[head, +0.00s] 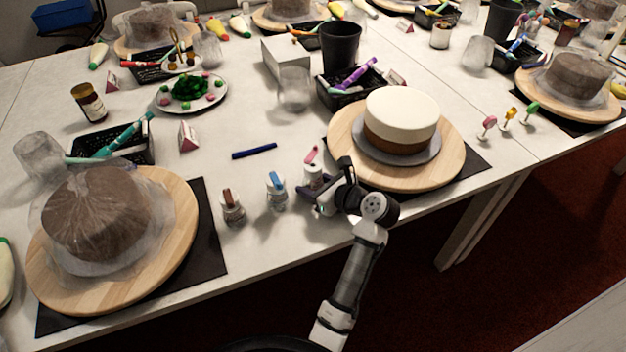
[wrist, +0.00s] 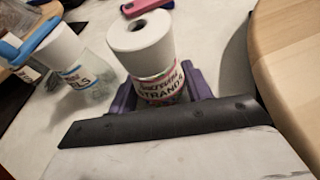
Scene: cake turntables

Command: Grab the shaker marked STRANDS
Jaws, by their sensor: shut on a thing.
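The shaker marked STRANDS (wrist: 160,84) stands upright in the wrist view, with a white top and a red-and-green label.
A blue-topped shaker (head: 276,190) stands just left, with a brown-topped one (head: 232,207) beyond it. A wooden turntable (head: 450,160) bearing a white-and-brown cake (head: 401,118) is close on the right. A blue pen (head: 254,151) lies behind on clear table.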

